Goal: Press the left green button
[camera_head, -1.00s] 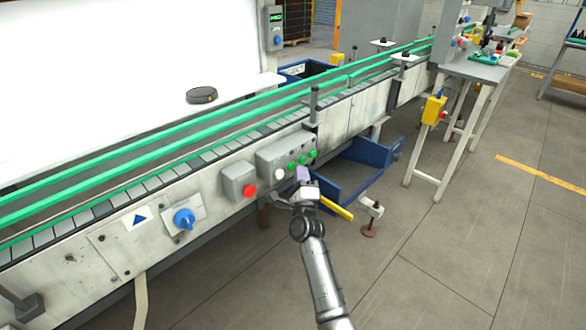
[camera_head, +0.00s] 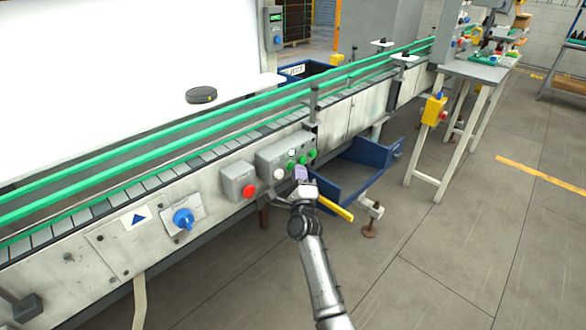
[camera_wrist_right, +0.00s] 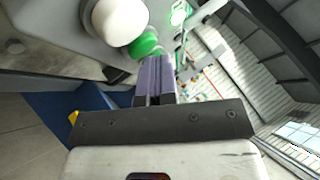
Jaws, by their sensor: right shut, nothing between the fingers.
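A grey control box (camera_head: 268,157) on the side of the conveyor carries a white button (camera_head: 278,174) and a row of green buttons. The left green button (camera_head: 291,165) is beside the white one; the middle (camera_head: 302,160) and right (camera_head: 311,153) green buttons follow. My right gripper (camera_head: 301,172) is shut and empty, its tips just below the green row. In the right wrist view its fingers (camera_wrist_right: 155,70) are together close to a green button (camera_wrist_right: 145,43) beside the white button (camera_wrist_right: 120,20). I cannot tell whether they touch it. My left gripper is not in view.
A red button (camera_head: 249,191) on its own grey box and a blue rotary switch (camera_head: 183,218) are further left on the conveyor side. A blue bin (camera_head: 350,178) with a yellow edge is right of and below my right gripper. The floor to the right is open.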

